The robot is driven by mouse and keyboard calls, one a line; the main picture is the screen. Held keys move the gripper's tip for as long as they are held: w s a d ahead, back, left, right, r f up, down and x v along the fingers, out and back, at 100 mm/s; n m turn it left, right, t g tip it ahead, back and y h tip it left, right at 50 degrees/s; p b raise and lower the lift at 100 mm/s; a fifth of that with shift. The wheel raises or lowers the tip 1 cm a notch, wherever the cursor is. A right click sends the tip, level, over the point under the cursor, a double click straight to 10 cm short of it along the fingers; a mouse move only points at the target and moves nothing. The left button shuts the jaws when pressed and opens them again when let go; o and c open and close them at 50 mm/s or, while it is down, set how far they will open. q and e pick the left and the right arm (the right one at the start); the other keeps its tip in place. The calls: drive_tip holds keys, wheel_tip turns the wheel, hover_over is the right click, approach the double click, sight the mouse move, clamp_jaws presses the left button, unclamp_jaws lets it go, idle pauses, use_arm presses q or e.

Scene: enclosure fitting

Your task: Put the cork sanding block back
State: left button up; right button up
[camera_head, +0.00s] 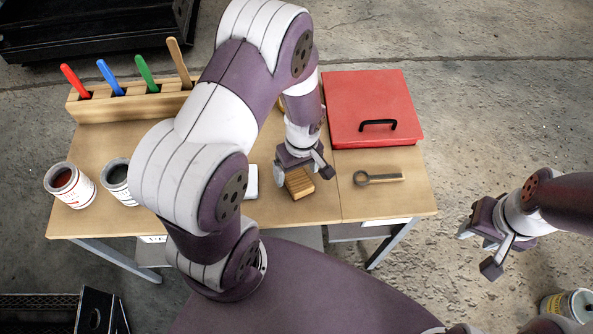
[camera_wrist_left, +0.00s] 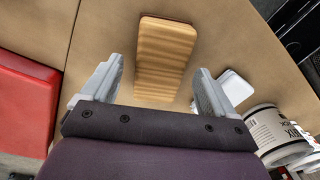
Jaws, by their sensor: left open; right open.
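The cork sanding block (camera_head: 299,183), a ribbed tan-brown block, lies on the wooden table near its front edge. In the left wrist view the block (camera_wrist_left: 164,52) lies ahead of and partly between my left fingers, with gaps on both sides. My left gripper (camera_head: 303,171) is open and empty, pointing down right at the block; its fingers also show in the left wrist view (camera_wrist_left: 158,88). My right gripper (camera_head: 477,250) is open and empty, off the table's right side above the floor.
A red case (camera_head: 372,98) with a black handle and a ring-ended tool (camera_head: 380,178) lie to the right. A small white item (camera_head: 251,182) and paint cans (camera_head: 70,186) are to the left. A wooden rack (camera_head: 130,105) with coloured handles stands at the back left.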

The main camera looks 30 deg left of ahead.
sight(300, 174)
use_arm(q)
drive_tip(key=s+d+r+m+t, duration=0.1)
drive_tip(key=s+r+m, duration=0.1)
drive_tip(key=r+m, duration=0.3)
drive_tip(key=s+d+r+m+t, duration=0.1)
drive_tip(key=s+r+m, duration=0.1)
drive_tip(key=r+m, duration=0.4)
wheel_tip(300, 174, up, 5)
drive_tip(key=shift+s+r+h+p, duration=0.15)
drive_tip(key=shift+h+p, duration=0.15)
drive_tip(key=shift+p, duration=0.15)
